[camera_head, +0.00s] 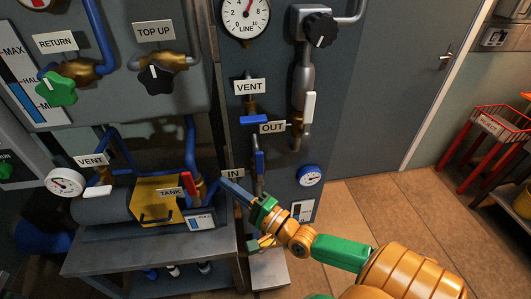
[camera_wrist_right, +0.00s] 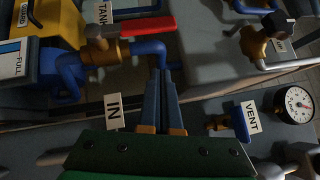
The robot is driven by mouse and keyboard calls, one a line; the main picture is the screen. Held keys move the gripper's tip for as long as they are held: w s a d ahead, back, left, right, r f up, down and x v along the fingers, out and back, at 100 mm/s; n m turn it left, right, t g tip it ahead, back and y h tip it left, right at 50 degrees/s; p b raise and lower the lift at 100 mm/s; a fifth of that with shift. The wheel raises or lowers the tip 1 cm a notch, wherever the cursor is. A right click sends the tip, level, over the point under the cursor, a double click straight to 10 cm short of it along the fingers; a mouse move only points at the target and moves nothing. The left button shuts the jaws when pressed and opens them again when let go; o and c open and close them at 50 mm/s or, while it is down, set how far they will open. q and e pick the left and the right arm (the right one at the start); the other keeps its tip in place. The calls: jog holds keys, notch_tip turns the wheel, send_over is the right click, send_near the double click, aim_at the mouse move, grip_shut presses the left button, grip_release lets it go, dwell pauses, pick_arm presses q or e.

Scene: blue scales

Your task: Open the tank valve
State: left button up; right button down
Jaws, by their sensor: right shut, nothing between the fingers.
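The tank valve has a red lever (camera_head: 189,184) beside the TANK label (camera_head: 171,192), on blue pipe above the bench at the lower left. In the right wrist view the red lever (camera_wrist_right: 148,26) lies along the blue pipe, over a brass valve body (camera_wrist_right: 105,52). My right gripper (camera_head: 226,184) is shut and empty, a little to the right of the red lever in the head view. Its fingers (camera_wrist_right: 160,85) point toward the blue pipe below the lever in the wrist view and appear apart from the lever. My left gripper is not in view.
The IN label (camera_head: 232,173) is close beside my right fingers. A yellow housing (camera_head: 157,203) stands left of the valve. The OUT label (camera_head: 272,127) and a blue VENT handle (camera_head: 254,120) are on the panel above. Open tiled floor (camera_head: 375,210) lies to the right.

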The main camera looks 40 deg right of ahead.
jog(key=r+v, duration=0.1)
jog(key=v, duration=0.7)
jog(key=s+d+f+n+g+h, duration=0.1)
jog(key=s+f+n+g, duration=0.15)
jog(key=f, duration=0.55)
jog(key=s+d+f+n+g+h, duration=0.1)
jog(key=f+n+g+h, duration=0.2)
jog(key=f, duration=0.5)
jog(key=s+d+f+n+g, duration=0.15)
jog(key=f+n, duration=0.25)
jog(key=f, duration=0.5)
jog(key=s+a+f+n+g, duration=0.4)
jog(key=s+f, duration=0.4)
jog(key=s, duration=0.2)
jog(key=s+a+f+n+g, duration=0.4)
jog(key=s+f+n+g, duration=0.2)
jog(key=s, duration=0.5)
notch_tip(320, 180, down, 3)
jog(key=shift+s+a+r+g+b, duration=0.25)
jog(key=shift+a+g+b, duration=0.1)
jog(key=shift+g, duration=0.35)
